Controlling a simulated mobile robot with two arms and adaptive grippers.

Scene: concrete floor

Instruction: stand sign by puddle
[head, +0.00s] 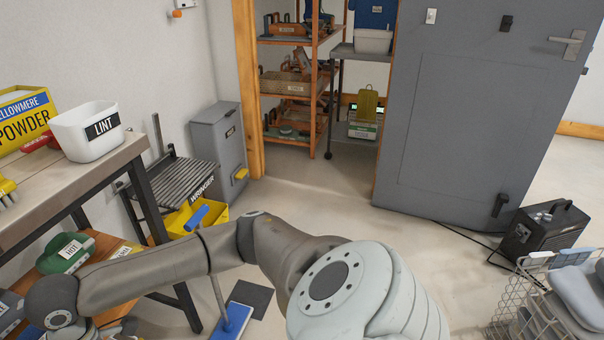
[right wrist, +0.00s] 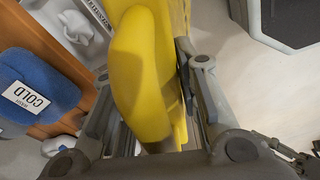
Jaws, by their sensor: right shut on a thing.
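In the right wrist view my right gripper (right wrist: 150,95) is shut on a yellow sign (right wrist: 145,65). Only part of the sign shows, close to the camera; its face and lower end are hidden or out of frame. In the head view one arm of mine crosses the foreground toward the lower left, and no fingers can be made out there. My left gripper is not in view. I cannot make out a puddle in either view.
A yellow wringer bucket (head: 190,220), blue mop head (head: 233,318), black machine (head: 541,235) and wire basket (head: 520,300) surround open floor.

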